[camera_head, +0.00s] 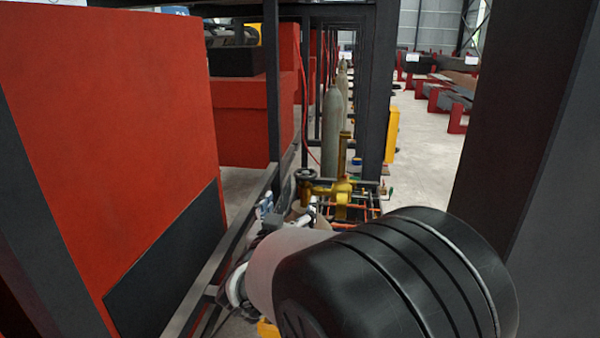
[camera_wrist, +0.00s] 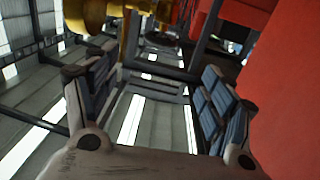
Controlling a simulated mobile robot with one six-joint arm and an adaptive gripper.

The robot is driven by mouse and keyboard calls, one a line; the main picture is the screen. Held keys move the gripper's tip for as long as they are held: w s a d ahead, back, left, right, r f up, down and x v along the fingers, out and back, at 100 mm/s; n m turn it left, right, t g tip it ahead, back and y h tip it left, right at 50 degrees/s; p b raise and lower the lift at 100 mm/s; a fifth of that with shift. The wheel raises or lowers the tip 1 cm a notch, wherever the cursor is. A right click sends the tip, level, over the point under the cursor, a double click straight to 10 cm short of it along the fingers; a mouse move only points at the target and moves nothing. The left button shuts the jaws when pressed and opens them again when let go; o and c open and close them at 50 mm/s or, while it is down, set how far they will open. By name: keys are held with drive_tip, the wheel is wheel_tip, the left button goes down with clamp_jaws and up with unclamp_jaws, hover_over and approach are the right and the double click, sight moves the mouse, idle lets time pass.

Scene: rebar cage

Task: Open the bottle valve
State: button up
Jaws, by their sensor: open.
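A yellow valve body (camera_head: 341,190) sits low among pipes in the middle of the head view, with a dark round handwheel (camera_head: 305,175) on its left side. In the wrist view the yellow metal (camera_wrist: 92,14) fills the top left. A dark rounded shape (camera_wrist: 161,40), probably the handwheel, shows at the top centre, beyond the fingertips. My gripper (camera_wrist: 157,80) is open, its two padded fingers spread wide with nothing between them. In the head view my arm hides most of the gripper, and the gap between it and the valve cannot be told.
Tall grey gas bottles (camera_head: 332,130) stand behind the valve. A large red panel (camera_head: 120,130) and a dark rail close off the left. A dark post (camera_head: 375,100) stands just right of the bottles. The concrete floor (camera_head: 425,150) farther right is open.

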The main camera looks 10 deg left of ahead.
sight(306, 173)
drive_tip(key=w, duration=0.5)
drive_tip(key=w+d+p, duration=0.1)
drive_tip(key=w, duration=0.5)
drive_tip(key=w+p, duration=0.1)
drive_tip(key=w, duration=0.5)
drive_tip(key=shift+d, duration=0.35)
drive_tip(key=shift+c, duration=0.5)
drive_tip(key=c, duration=1)
drive_tip(key=shift+o, duration=0.2)
drive_tip(key=shift+f+y+b, duration=0.1)
drive_tip(key=shift+y+b, duration=0.2)
drive_tip(key=shift+b, duration=0.15)
drive_tip(key=n+y+b, duration=0.1)
drive_tip(key=y+b, duration=0.1)
drive_tip(key=b, duration=0.2)
drive_tip(key=shift+d+f+n, duration=0.1)
drive_tip(key=shift+n, duration=0.2)
drive_tip(key=n+y+b, duration=0.1)
drive_tip(key=b, duration=0.3)
drive_tip(key=shift+y, duration=0.4)
drive_tip(key=shift+r+n+y+b, duration=0.25)
drive_tip(key=shift+n+y+b, duration=0.05)
drive_tip(key=shift+b, duration=0.2)
